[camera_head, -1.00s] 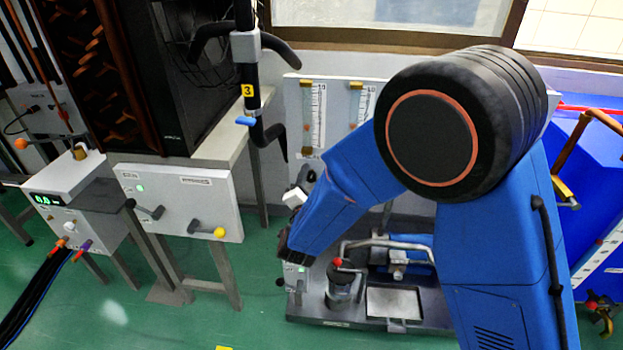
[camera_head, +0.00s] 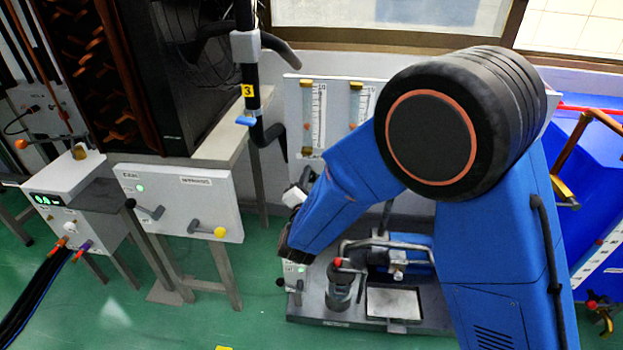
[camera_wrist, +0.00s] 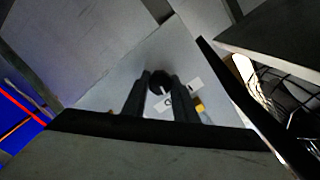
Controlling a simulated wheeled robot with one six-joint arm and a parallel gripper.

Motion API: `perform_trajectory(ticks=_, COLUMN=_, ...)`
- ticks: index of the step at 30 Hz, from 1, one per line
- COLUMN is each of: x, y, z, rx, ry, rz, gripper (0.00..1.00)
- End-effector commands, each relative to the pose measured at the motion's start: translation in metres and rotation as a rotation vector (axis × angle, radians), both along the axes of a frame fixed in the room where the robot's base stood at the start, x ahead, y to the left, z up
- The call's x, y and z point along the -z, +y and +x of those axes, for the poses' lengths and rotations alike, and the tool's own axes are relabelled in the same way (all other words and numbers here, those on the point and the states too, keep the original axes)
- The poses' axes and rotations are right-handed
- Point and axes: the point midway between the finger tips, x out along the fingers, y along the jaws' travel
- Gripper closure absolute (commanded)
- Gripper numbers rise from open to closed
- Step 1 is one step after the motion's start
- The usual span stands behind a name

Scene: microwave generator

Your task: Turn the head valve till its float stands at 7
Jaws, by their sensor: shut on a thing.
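A pale panel (camera_head: 335,87) at the back carries two upright flow tubes with printed scales, a left one (camera_head: 307,115) and a right one (camera_head: 355,105). The floats are too small to read against the numbers. In the wrist view, my gripper (camera_wrist: 160,88) points at the pale panel face (camera_wrist: 125,75), with its two dark fingers on either side of a round black knob (camera_wrist: 159,80). The gripper is shut on this knob, which looks like the valve. A white label (camera_wrist: 182,98) sits beside it.
A black hose arm with a yellow tag 3 (camera_head: 247,90) hangs left of the panel. A white box with levers (camera_head: 180,200) stands at left. A grey bench unit with pipes (camera_head: 395,300) lies below my arm. A blue cabinet (camera_head: 590,180) is at right.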

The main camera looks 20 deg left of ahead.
Motion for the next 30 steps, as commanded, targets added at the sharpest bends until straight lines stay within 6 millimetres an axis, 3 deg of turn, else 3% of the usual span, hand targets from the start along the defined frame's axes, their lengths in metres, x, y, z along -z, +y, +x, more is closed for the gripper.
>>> perform_trajectory(ticks=18, x=0.0, y=0.0009, z=-0.0006, rx=0.0, ry=-0.113, rz=-0.474, gripper=0.97)
perform_trajectory(ticks=30, x=0.0, y=0.0013, z=-0.0008, rx=0.0, ry=-0.157, rz=-0.66, gripper=0.97)
